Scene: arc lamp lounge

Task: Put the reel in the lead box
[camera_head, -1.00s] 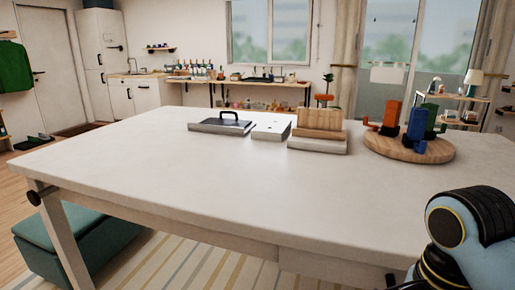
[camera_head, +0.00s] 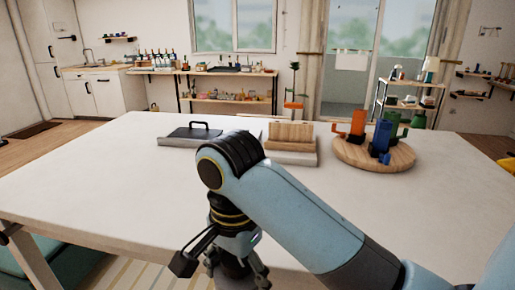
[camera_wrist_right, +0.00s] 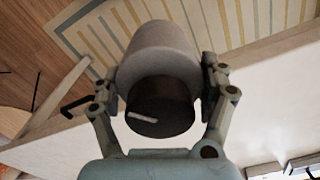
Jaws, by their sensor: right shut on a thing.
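In the head view the held thing is mostly hidden by the gripper. A low grey box with a dark lid and black handle (camera_head: 191,133) stands at the table's back. Right of it is a grey box with a raised wooden panel (camera_head: 290,134). I cannot tell which is the lead box. My left gripper is out of view.
A round wooden board (camera_head: 372,157) at the back right of the table (camera_head: 90,175) carries an orange thing (camera_head: 357,126), a blue thing (camera_head: 381,139) and a green thing (camera_head: 393,120). The table's left part is clear.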

